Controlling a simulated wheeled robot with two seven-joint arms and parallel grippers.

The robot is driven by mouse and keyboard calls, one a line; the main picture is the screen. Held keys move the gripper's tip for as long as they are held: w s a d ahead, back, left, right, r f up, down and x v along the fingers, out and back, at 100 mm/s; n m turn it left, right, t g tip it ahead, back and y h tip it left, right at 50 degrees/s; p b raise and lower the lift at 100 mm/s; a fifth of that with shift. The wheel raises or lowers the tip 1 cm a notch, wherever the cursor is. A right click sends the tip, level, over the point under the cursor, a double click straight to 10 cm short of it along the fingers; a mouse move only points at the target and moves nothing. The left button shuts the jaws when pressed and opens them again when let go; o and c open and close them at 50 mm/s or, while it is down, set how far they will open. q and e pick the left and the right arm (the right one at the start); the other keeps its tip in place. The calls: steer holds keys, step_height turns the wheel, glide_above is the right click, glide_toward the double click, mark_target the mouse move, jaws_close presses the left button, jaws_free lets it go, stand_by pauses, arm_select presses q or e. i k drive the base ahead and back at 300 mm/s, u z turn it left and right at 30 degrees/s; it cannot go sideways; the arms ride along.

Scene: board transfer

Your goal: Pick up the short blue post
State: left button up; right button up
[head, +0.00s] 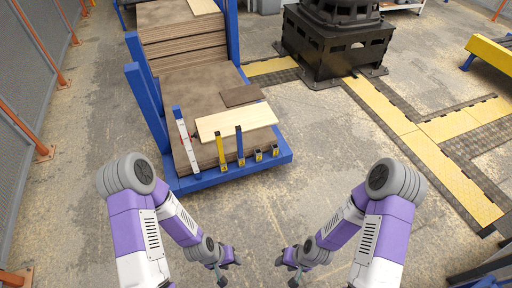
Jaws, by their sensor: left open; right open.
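A row of posts stands along the front edge of a blue-framed cart (230,177). A blue post (239,144) stands upright near the middle of the row, shorter than the white post (183,130) at the left. My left gripper (229,270) and my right gripper (285,271) are open and empty, low in the picture, in front of the cart and apart from all posts.
A yellow post (221,148) stands left of the blue one. A pale board (236,120) and a small brown board (241,95) lie on the cart's stack. A black machine base (335,45) stands behind right. The floor between my grippers and the cart is clear.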

mark_target(238, 129)
steer(key=z, duration=0.6)
steer(key=i, duration=2.15)
steer(key=u, duration=3)
